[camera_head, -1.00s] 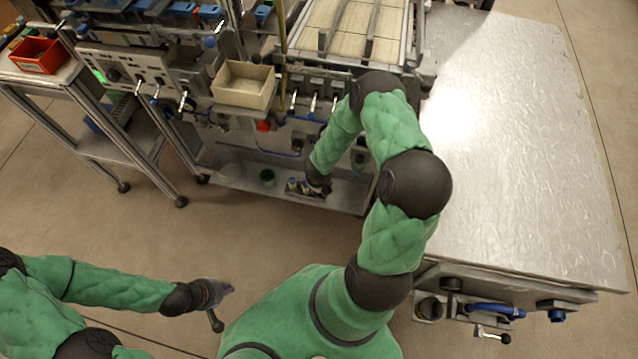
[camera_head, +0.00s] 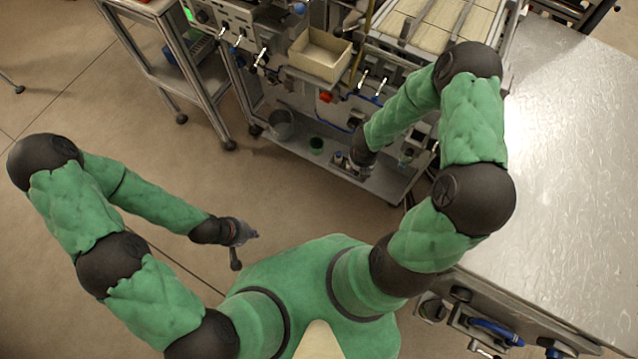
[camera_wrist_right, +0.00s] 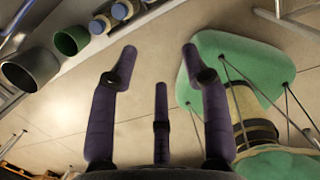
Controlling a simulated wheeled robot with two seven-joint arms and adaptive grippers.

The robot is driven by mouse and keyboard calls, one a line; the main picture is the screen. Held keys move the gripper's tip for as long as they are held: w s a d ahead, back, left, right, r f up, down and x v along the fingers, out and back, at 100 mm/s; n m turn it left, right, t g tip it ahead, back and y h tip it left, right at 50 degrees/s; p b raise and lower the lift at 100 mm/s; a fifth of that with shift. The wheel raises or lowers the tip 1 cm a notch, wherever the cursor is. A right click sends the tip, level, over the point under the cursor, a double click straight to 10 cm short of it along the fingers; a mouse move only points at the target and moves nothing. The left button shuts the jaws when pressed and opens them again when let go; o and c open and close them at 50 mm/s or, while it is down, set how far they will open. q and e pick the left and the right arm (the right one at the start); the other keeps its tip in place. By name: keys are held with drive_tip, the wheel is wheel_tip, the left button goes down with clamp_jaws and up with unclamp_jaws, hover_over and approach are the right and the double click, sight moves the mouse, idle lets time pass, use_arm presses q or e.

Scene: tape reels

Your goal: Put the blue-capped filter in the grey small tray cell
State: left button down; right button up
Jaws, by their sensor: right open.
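Several small blue-capped cylinders (camera_wrist_right: 98,25) show at the top left of the right wrist view, partly cut by its edge. I cannot tell which one is the filter. In the head view a small tray with small items (camera_head: 338,159) sits on the low shelf, too small to make out its cells. My right gripper (camera_wrist_right: 160,55) is open and empty, its fingers spread, apart from the cylinders. In the head view my right gripper (camera_head: 361,163) is beside that tray and partly covers it. My left gripper (camera_head: 246,235) hangs over bare floor; its jaw opening is unclear.
A green cup (camera_wrist_right: 72,40) and a grey cup (camera_wrist_right: 30,68) stand left of the cylinders. The low shelf (camera_head: 297,160) lies under a rack with a beige bin (camera_head: 320,55). A large metal table (camera_head: 570,170) is at the right.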

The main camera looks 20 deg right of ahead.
drive_tip(key=s+a+f+m+y, duration=0.1)
drive_tip(key=s+a+m, duration=0.3)
drive_tip(key=a+m, duration=0.6)
drive_tip(key=s+a+m+g+y, duration=0.1)
drive_tip(key=s+a+m+y, duration=0.3)
drive_tip(key=a+m, duration=0.6)
drive_tip(key=shift+s+a+f+m, duration=0.15)
drive_tip(key=shift+f+m, duration=0.25)
drive_tip(key=shift+m, duration=4)
